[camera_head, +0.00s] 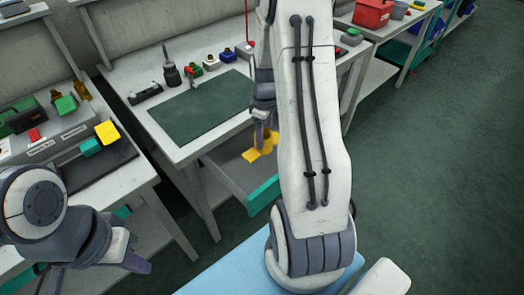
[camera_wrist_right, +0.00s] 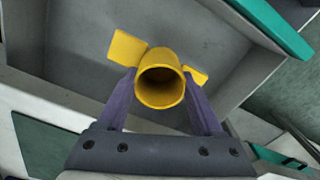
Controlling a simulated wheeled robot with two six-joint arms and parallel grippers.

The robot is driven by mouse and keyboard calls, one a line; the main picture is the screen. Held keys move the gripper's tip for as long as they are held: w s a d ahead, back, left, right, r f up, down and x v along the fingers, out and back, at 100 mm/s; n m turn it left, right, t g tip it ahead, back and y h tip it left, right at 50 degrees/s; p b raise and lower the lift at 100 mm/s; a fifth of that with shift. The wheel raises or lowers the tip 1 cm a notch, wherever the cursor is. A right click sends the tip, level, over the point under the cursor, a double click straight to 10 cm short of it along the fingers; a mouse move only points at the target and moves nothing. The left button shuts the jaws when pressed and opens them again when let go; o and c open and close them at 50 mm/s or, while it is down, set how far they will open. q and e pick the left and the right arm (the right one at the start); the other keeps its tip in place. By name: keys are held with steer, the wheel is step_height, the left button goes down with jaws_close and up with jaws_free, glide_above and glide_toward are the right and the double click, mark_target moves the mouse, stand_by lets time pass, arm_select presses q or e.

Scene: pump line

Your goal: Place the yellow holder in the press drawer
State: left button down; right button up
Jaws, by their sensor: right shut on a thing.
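The yellow holder (camera_wrist_right: 158,92) is a short open tube with flat tabs on its sides. My right gripper (camera_wrist_right: 160,95) is shut on it, one finger on each side of the tube. In the head view the holder (camera_head: 260,148) hangs below my right gripper (camera_head: 262,118), over the open press drawer (camera_head: 240,178). The grey drawer with its teal front also shows behind the holder in the wrist view (camera_wrist_right: 85,60). I cannot tell whether the holder touches the drawer floor. My left gripper (camera_head: 105,268) is at the lower left, away from the holder; its fingertips are unclear.
A bench with a dark green mat (camera_head: 203,108) stands above the drawer, with small coloured parts along its back. A red bin (camera_head: 372,13) stands at the back right. The floor at right is clear.

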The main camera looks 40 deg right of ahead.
mark_target(264, 149)
steer(key=shift+f+b, duration=0.3)
steer(key=shift+f, duration=2.95)
steer(key=shift+f, duration=0.1)
steer(key=o, duration=1.5)
steer(key=shift+c, duration=0.2)
step_height(264, 149, up, 12)
steer(key=p, duration=0.1)
